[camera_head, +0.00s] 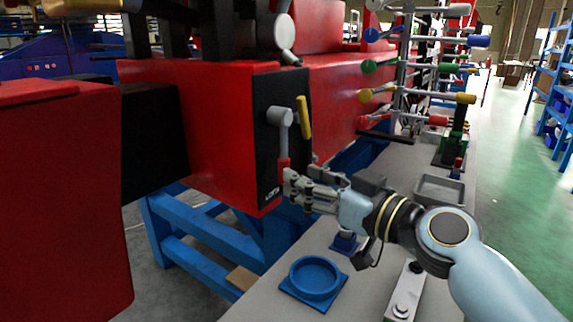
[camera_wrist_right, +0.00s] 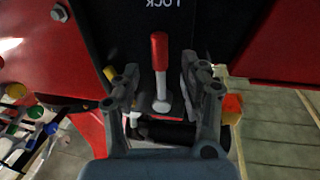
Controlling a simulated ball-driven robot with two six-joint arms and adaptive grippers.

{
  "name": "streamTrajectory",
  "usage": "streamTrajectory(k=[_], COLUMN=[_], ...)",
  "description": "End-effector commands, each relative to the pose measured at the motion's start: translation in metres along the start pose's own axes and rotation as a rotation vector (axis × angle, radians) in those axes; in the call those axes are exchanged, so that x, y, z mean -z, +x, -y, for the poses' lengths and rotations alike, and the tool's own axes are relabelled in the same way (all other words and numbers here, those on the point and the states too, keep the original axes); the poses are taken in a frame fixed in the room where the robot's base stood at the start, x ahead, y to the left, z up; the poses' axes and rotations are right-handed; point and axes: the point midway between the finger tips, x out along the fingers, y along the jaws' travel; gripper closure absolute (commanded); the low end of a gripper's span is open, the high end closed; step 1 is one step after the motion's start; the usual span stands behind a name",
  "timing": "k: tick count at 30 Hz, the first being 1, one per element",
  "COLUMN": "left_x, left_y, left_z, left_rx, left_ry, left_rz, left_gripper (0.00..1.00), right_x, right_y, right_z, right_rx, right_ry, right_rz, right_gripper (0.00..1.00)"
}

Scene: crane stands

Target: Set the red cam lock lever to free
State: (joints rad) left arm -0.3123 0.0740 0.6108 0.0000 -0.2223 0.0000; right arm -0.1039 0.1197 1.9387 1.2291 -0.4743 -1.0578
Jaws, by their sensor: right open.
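The cam lock lever has a grey hub and shaft (camera_head: 282,120) and a red grip (camera_head: 283,163), on a black panel (camera_head: 270,90) of a red machine. It hangs down, its red end just above the white LOCK lettering (camera_head: 272,192). In the right wrist view the red grip (camera_wrist_right: 160,50) points at that lettering (camera_wrist_right: 163,3). My right gripper (camera_head: 289,182) is at the panel's lower edge, by the red end. In the wrist view its open fingers (camera_wrist_right: 160,80) stand either side of the lever, with gaps. My left gripper is not in view.
A yellow lever (camera_head: 303,117) stands just right of the grey hub. A rack of coloured handles (camera_head: 400,75) rises behind to the right. A blue round dish (camera_head: 314,278) and a grey tray (camera_head: 440,188) sit on the grey bench (camera_head: 340,305).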

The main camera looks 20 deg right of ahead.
Motion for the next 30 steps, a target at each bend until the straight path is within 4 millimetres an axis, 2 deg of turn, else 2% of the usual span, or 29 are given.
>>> streamTrajectory(k=[3, 9, 13, 19, 27, 29, 30], left_x=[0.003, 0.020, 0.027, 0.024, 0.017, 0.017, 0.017], left_y=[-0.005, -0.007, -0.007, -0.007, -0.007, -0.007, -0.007], left_z=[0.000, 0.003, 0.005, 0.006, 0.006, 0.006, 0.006], left_rx=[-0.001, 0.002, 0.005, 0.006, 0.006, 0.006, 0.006], left_ry=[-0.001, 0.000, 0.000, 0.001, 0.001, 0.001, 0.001], left_rz=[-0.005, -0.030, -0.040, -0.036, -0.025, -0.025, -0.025], left_gripper=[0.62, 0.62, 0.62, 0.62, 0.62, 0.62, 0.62], right_x=[0.002, 0.000, -0.001, -0.001, -0.001, -0.001, -0.001], right_y=[0.023, 0.044, 0.047, 0.047, 0.047, 0.047, 0.047], right_z=[0.000, 0.000, 0.000, 0.000, 0.000, 0.000, 0.000], right_rx=[0.000, 0.000, 0.001, 0.001, 0.000, 0.000, 0.000], right_ry=[0.002, 0.000, 0.000, 0.000, -0.001, -0.001, 0.000], right_rz=[-0.002, 0.000, 0.002, 0.002, 0.002, 0.002, 0.002], right_gripper=[0.56, 0.56, 0.56, 0.56, 0.91, 0.99, 1.00])
